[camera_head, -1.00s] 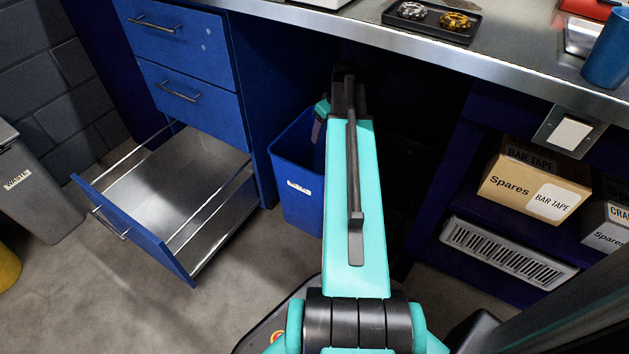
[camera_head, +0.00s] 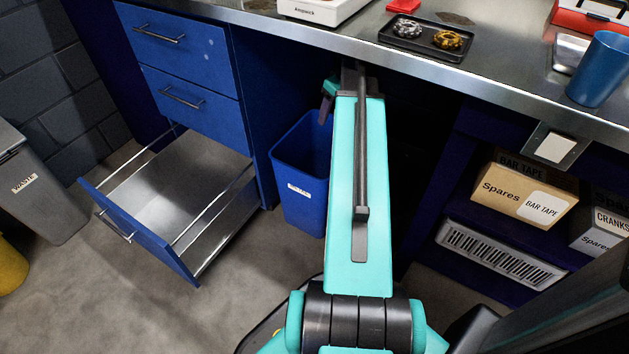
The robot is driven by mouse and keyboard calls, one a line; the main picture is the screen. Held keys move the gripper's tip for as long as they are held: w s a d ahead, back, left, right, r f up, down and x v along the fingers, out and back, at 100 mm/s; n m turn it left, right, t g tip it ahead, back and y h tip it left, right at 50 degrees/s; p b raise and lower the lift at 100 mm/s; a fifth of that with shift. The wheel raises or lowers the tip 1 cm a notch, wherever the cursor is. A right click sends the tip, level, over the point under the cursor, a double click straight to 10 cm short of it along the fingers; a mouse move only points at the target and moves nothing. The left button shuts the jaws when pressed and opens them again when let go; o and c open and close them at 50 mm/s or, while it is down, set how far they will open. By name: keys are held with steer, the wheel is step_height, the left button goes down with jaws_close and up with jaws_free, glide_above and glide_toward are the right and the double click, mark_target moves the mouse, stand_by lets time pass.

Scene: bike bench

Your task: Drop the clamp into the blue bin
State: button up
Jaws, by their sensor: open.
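The blue bin (camera_head: 303,208) stands on the floor under the bench, right of the drawer unit, with a white label on its front. My arm covers its right side. Part of my gripper (camera_head: 328,97), a turquoise and dark piece, shows left of my arm, above the bin's opening. The gripper is open, though my arm hides much of it. No clamp is visible in this view. The bottom of the bin is hidden, so I cannot tell what lies inside.
A blue drawer (camera_head: 145,230) is pulled out left of the bin, empty where visible. The bench edge (camera_head: 440,69) runs overhead. Shelves with a bar tape box (camera_head: 500,195) are on the right. A grey waste bin (camera_head: 38,195) stands at far left.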

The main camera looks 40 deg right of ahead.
steer(key=shift+s+r, duration=0.2)
steer(key=shift+r, duration=0.45)
stand_by(0.5)
